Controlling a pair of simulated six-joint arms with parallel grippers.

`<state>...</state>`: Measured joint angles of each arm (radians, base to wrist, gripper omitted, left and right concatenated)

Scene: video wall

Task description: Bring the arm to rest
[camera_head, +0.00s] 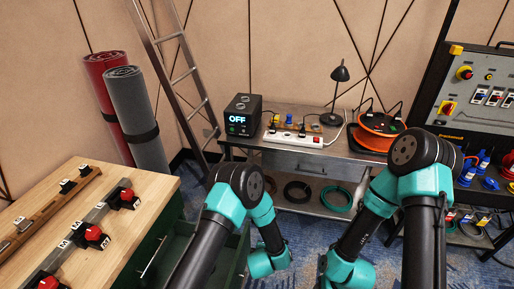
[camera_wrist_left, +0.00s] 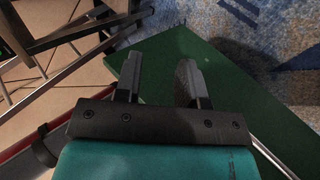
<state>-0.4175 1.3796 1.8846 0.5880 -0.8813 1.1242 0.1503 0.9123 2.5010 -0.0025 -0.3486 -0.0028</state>
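My left arm (camera_head: 234,190) comes in low in the head view and bends down in front of the metal bench. Its gripper is hidden there. In the left wrist view the left gripper (camera_wrist_left: 158,82) has its two fingers spread apart with nothing between them. Behind the fingers is a dark green surface (camera_wrist_left: 155,50). My right arm (camera_head: 415,180) stands at the right of the head view and bends down to the left. Its gripper does not show.
A wooden-topped cabinet (camera_head: 150,183) with red and black switches (camera_head: 97,237) stands at the left. A metal bench (camera_head: 300,155) at the back carries a black box reading OFF (camera_head: 242,117), a power strip (camera_head: 293,138), a lamp (camera_head: 338,75) and an orange cable reel (camera_head: 375,130). A ladder (camera_head: 178,72) leans behind.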

